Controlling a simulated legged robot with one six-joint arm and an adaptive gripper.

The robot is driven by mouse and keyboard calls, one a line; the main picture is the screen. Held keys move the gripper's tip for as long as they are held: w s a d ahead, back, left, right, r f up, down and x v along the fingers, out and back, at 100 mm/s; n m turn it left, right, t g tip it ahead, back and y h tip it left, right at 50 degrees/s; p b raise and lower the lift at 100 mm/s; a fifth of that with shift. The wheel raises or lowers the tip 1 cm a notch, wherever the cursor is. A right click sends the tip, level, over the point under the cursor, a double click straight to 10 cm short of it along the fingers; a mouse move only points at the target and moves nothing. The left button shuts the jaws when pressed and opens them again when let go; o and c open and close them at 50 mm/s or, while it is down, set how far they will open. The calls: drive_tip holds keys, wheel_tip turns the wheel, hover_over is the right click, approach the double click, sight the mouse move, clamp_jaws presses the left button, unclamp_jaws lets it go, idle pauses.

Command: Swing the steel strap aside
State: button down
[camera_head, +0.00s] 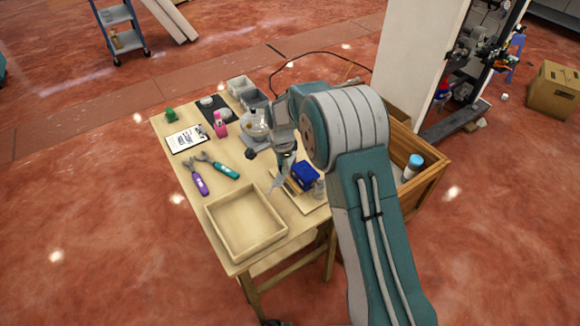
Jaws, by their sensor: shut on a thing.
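My gripper (280,178) points down over the right part of the wooden table, shut at the left edge of a small assembly. A thin pale grey piece at its fingertips looks like the steel strap, but it is too small to separate clearly from the fingers. A dark blue block (305,175) sits on a flat light wooden board (309,203), just right of the fingertips. A small clear container (319,188) stands at the block's right. My arm hides what lies behind and right of it.
An empty wooden tray (246,252) fills the table's near end. Purple-handled pliers (200,184) and teal-handled pliers (225,171) lie to the left. A glass vessel (254,127), pink bottle (220,128) and grey bins (252,98) stand farther back. A wooden crate (425,185) adjoins at right.

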drive_tip(key=shift+w+a+f+m, duration=0.1)
drive_tip(key=shift+w+a+m, duration=0.35)
drive_tip(key=shift+a+m, duration=0.55)
drive_tip(key=shift+w+a+m, duration=0.4)
drive_tip(key=shift+a+m, duration=0.1)
drive_tip(key=shift+m, duration=0.9)
drive_tip(key=c, duration=0.5)
unclamp_jaws()
drive_tip(key=shift+w, duration=0.1)
wheel_tip(320, 180, up, 12)
drive_tip(key=shift+a, duration=0.1)
